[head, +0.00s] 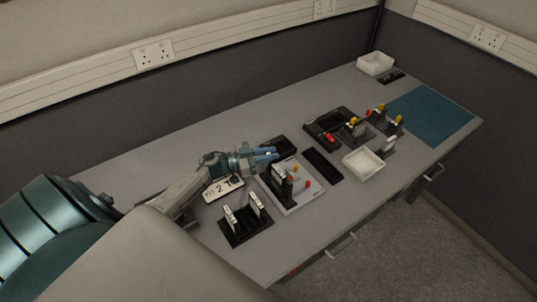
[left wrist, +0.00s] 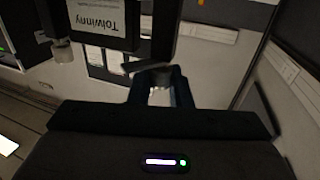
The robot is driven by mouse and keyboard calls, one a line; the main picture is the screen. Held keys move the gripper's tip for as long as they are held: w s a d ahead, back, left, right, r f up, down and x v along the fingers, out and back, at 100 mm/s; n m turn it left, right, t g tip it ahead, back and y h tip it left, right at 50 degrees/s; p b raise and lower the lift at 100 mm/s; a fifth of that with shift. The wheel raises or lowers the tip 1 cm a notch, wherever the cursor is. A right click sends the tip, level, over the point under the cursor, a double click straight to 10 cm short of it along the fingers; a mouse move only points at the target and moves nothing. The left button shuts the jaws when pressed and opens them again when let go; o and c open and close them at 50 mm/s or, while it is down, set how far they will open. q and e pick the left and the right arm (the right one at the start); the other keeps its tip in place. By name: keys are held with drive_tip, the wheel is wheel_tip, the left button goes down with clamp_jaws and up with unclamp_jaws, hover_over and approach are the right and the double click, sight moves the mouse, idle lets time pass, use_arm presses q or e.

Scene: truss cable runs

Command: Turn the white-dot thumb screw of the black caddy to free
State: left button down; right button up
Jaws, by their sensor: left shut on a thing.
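My left gripper (head: 274,154) reaches in from the left over the white base plate (head: 293,209). Its fingers show in the left wrist view (left wrist: 158,92), shut on a small part that they mostly hide. This part is at the black caddy, which looks like the dark upright body (head: 279,183) on the plate. In the left wrist view a black block with a white label (left wrist: 105,20) is close to the fingers, at upper left. A white dot cannot be made out in either view. My right gripper is not in view.
A black holder with white plates (head: 246,237) is in front, and a number sign (head: 222,187) to the left. A white tray (head: 363,164) and a teal mat (head: 432,115) are to the right.

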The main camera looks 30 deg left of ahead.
use_arm(q)
drive_tip(key=m+g+h+b, duration=0.2)
drive_tip(key=m+g+b, duration=0.1)
drive_tip(key=g+b, duration=0.1)
drive_tip(key=m+g+h+b, duration=0.2)
drive_tip(key=m+g+b, duration=0.1)
drive_tip(key=g+b, duration=0.1)
drive_tip(key=m+g+h+b, duration=0.2)
drive_tip(key=g+b, duration=0.2)
drive_tip(key=b, duration=0.1)
drive_tip(key=shift+f+m+b, duration=0.3)
drive_tip(key=shift+m, duration=0.1)
drive_tip(key=shift+r+m+g+b, duration=0.1)
drive_tip(key=shift+m+g+b, duration=0.3)
drive_tip(key=shift+g+b, duration=0.2)
drive_tip(key=shift+r+g, duration=0.15)
drive_tip(key=shift+g, duration=0.15)
drive_tip(key=c, duration=1.4)
unclamp_jaws()
drive_tip(key=shift+o, duration=0.2)
